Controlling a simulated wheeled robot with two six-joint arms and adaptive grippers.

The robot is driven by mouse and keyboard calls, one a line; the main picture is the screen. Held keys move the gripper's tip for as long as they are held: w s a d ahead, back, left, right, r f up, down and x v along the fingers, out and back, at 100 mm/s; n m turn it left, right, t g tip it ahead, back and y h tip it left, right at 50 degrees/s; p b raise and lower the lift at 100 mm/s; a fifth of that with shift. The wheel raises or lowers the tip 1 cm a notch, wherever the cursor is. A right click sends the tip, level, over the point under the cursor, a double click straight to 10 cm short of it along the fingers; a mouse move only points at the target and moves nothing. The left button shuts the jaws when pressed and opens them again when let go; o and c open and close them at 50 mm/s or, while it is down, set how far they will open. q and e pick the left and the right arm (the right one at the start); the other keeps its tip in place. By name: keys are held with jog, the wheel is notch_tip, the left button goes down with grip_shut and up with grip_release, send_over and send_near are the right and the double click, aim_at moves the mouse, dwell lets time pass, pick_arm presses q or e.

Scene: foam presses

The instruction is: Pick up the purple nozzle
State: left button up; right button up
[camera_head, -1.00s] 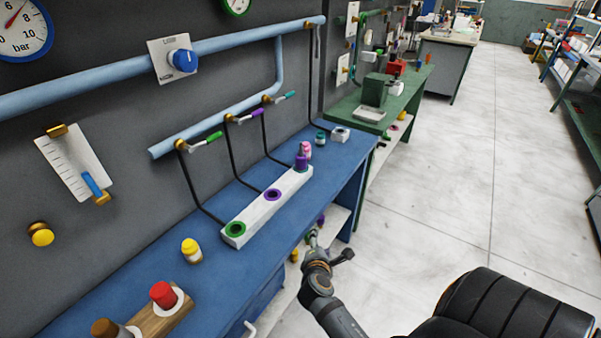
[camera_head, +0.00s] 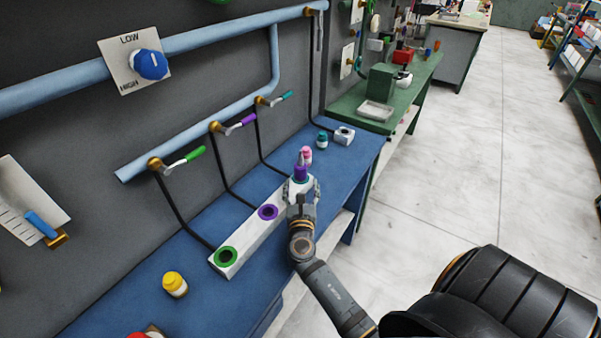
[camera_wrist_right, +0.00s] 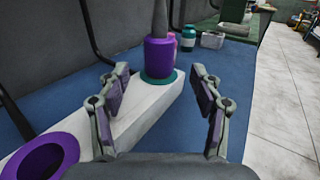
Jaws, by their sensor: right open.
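The purple nozzle (camera_head: 300,173) stands upright at the far end of the white block (camera_head: 240,242) on the blue bench. In the right wrist view the purple nozzle (camera_wrist_right: 158,57) has a grey tip above and sits on a teal ring (camera_wrist_right: 159,77). My right gripper (camera_head: 301,188) is at the near side of the nozzle in the head view. In the right wrist view my right gripper (camera_wrist_right: 160,85) is open, its fingers apart on either side below the nozzle, with nothing between them. My left gripper is out of view.
A pink bottle (camera_head: 306,155) stands just behind the nozzle, with a teal-capped bottle (camera_head: 321,140) and a small white block (camera_head: 344,135) beyond. The block's purple ring (camera_head: 268,212) and green ring (camera_head: 225,257) are empty. A yellow-capped bottle (camera_head: 175,284) stands nearer.

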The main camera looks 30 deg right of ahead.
aim_at(300, 174)
jog(key=x, duration=0.2)
jog(key=shift+w+d+f, duration=0.2)
jog(key=shift+f, duration=0.05)
jog(key=shift+w+d+r+p, duration=0.4)
jog(key=shift+w+r+p, duration=0.2)
jog(key=shift+w, duration=0.2)
jog(key=x, duration=0.3)
jog(key=shift+a+f, duration=0.1)
jog(key=shift+f, duration=0.15)
jog(key=shift+w+d+f, duration=0.1)
jog(key=shift+w+d, duration=0.05)
jog(key=shift+d, duration=0.05)
jog(key=shift+a, duration=0.1)
jog(key=shift+c, duration=0.8)
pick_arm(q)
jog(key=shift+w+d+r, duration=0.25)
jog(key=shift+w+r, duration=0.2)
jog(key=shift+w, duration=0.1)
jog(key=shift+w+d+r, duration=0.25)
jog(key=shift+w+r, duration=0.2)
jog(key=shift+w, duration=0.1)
pick_arm(e)
grip_shut()
